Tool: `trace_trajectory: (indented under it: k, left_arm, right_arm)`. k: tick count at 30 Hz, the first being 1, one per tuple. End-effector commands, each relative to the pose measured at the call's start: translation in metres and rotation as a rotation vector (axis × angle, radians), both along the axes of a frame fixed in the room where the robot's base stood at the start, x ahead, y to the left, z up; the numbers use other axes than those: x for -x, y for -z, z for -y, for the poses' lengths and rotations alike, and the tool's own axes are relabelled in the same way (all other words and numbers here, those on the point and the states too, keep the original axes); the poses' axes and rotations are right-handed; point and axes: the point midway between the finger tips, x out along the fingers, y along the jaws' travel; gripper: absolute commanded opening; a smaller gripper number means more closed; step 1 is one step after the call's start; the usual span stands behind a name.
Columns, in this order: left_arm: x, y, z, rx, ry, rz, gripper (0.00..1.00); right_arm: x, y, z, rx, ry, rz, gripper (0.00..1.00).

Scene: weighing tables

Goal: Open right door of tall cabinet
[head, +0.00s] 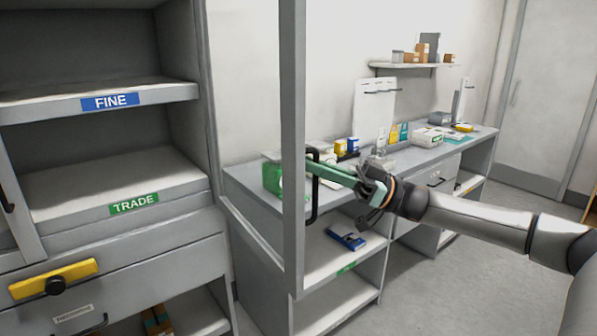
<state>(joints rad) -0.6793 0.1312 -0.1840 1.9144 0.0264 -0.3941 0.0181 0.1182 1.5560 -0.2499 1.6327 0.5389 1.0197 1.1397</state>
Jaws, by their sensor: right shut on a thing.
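The tall cabinet (192,215) stands at the left, with shelves labelled FINE (110,101) and TRADE (134,203) in plain sight. Its right door (292,120) is swung well out from the cabinet front, a grey frame through which the bench behind shows. A black bar handle (314,205) sits on the door's outer edge. My right gripper (318,170), with green fingers, reaches in from the right and is shut on this handle. Part of the left door shows at the left edge with a black handle (6,197). My left gripper is not in view.
A bench (470,140) with boxes and bottles runs along the wall behind the open door and my right arm. A blue item (346,238) lies on its lower shelf. A drawer with a yellow plate (55,277) is below the cabinet. Grey floor is clear at the right.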

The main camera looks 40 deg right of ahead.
Motion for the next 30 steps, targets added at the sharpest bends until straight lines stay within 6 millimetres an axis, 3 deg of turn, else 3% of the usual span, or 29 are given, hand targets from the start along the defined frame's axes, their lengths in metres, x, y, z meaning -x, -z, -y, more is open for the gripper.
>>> trace_trajectory:
  k: [7, 20, 21, 28, 30]
  left_arm:
    - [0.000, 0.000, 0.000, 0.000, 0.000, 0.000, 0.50]
    - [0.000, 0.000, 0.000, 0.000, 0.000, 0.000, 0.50]
    - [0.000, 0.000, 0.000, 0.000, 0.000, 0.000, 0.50]
    - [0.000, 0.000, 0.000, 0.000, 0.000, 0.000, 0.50]
    - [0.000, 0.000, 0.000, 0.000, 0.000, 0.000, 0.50]
  right_arm:
    - [-0.002, -0.001, 0.015, 0.000, 0.006, 0.001, 0.00]
    - [-0.002, -0.001, 0.017, -0.002, 0.006, 0.001, 0.00]
    - [-0.002, -0.001, 0.017, -0.002, 0.005, 0.001, 0.19]
    - [-0.002, -0.001, 0.016, -0.001, 0.004, 0.001, 0.45]
    - [-0.002, -0.001, 0.016, -0.001, 0.004, 0.002, 0.45]
